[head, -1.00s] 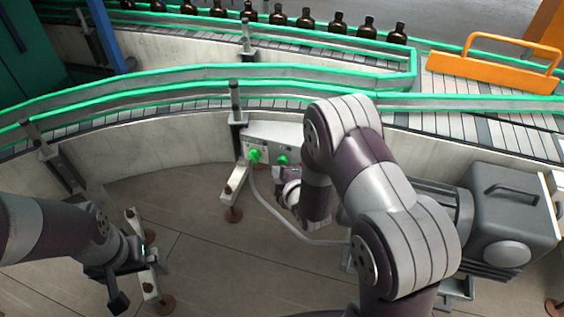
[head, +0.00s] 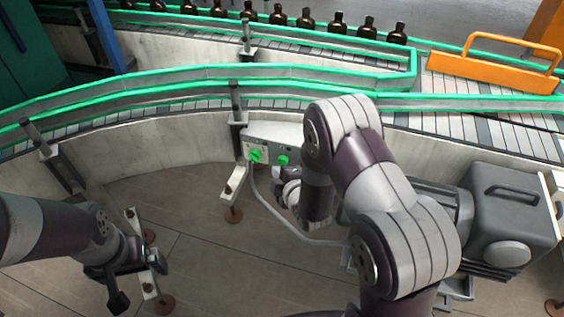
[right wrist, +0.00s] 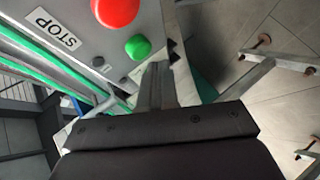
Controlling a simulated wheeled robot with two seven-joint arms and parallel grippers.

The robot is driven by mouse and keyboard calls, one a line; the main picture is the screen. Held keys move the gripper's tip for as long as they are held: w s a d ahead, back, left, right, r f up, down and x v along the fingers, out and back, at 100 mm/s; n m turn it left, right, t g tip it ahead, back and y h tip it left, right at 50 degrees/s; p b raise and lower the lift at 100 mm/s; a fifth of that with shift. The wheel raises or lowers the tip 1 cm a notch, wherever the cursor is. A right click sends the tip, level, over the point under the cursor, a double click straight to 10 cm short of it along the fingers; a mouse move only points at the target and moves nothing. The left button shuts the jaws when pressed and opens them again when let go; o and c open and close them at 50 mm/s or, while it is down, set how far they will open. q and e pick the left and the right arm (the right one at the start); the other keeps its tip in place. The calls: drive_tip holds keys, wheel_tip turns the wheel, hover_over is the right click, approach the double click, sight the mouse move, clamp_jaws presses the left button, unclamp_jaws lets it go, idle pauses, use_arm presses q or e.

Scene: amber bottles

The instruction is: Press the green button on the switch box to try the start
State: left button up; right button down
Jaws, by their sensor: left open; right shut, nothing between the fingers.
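The grey switch box (head: 268,133) is fixed to the side of the conveyor in the head view, with two green round parts on its face. In the right wrist view, the green button (right wrist: 138,47) sits beside a larger red button (right wrist: 117,10) and a STOP label (right wrist: 52,28). My right gripper (right wrist: 157,68) is shut and empty, its fingertips just below and right of the green button in that picture; I cannot tell contact. In the head view my right arm partly hides its gripper near the box. My left gripper (head: 138,278) is open and empty at the lower left.
A curved conveyor with green rails (head: 200,85) runs above the box, with several amber bottles (head: 337,22) at the back. An orange guard (head: 490,72) and a grey motor housing (head: 512,215) stand at the right. A grey cable (head: 285,222) hangs below the box.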

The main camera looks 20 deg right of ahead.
drive_tip(key=shift+w+d, duration=0.1)
drive_tip(key=shift+w, duration=0.05)
drive_tip(key=shift+w+d, duration=0.15)
drive_tip(key=shift+w, duration=0.05)
drive_tip(key=shift+w+d, duration=0.25)
drive_tip(key=shift+w, duration=0.15)
idle(1.1)
drive_tip(key=shift+s+a, duration=0.5)
drive_tip(key=shift+s, duration=0.25)
drive_tip(key=s+a, duration=0.1)
drive_tip(key=s, duration=0.1)
drive_tip(key=s+a, duration=0.1)
drive_tip(key=s, duration=0.1)
drive_tip(key=shift+a, duration=0.4)
idle(0.5)
